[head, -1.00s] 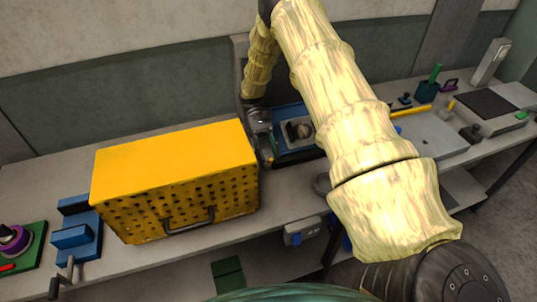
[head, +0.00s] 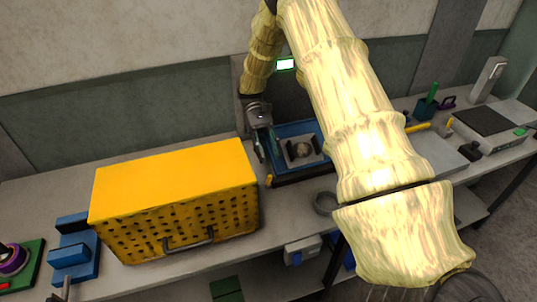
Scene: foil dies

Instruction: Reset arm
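My gripper (head: 262,152) hangs at the end of my yellowish sleeved arm in the head view. It is above the bench, just behind the right end of the yellow perforated box and at the left edge of a blue tray. Its fingers point down and look a little apart, but small and dark; I see nothing held between them. The blue tray (head: 288,130) holds a grey block (head: 303,150) with a round piece in its middle. My arm covers part of the bench to the right of the tray.
The yellow box (head: 175,182) stands close on the left. A blue vise-like fixture (head: 72,252) is at far left. A green pen cup (head: 426,107) and a flat dark-topped device (head: 487,125) are at right.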

